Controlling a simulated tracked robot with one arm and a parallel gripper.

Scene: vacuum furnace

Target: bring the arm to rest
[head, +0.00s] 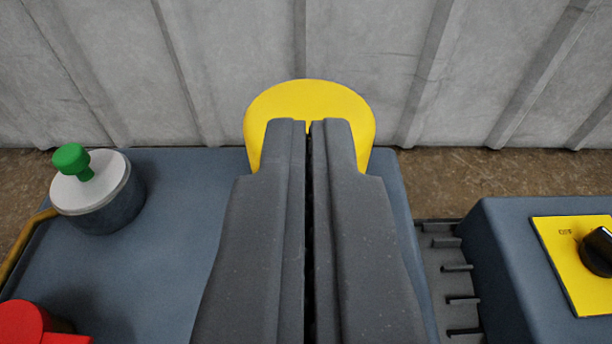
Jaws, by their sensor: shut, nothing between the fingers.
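My gripper (309,124) is in the middle of the head view, its two dark grey fingers side by side and pointing away from me. It is shut, with only a thin dark gap between the fingers and nothing held. A yellow rounded part (310,96) shows behind and around the fingertips. The fingers hide its middle, and I cannot tell whether they touch it. The rest of my arm is not in view.
A blue-grey surface (180,215) lies below, bearing a grey cylinder (105,205) with a green knob (72,160). A red part (30,325) is at lower left. At right is a box (500,240) with a yellow panel (560,245) and black knob (598,250). A ribbed wall (500,60) stands behind.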

